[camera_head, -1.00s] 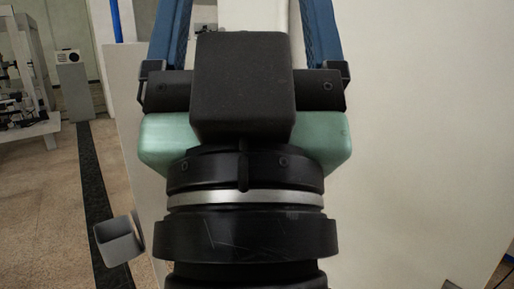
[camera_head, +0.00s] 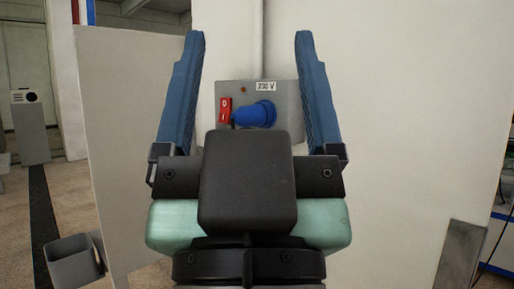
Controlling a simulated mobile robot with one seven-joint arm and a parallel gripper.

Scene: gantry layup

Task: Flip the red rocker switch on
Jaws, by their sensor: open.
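The red rocker switch (camera_head: 224,110) sits on the left part of a grey socket panel (camera_head: 288,98) on the pale wall, marked 0 at the top and I at the bottom. I cannot tell which way it is tilted. A blue round plug or socket cover (camera_head: 256,114) is just right of it. My gripper (camera_head: 250,42) is open and empty, its two blue fingers wide apart. In the picture the switch and panel show between the fingers. The gripper body covers the area below the panel. I see no contact with the switch.
A label reading 230 V (camera_head: 266,86) and a small orange lamp (camera_head: 243,89) are on the panel. A pale upright board (camera_head: 125,150) stands at the left. A grey bin (camera_head: 73,262) is at lower left. Bare wall (camera_head: 400,120) lies to the right.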

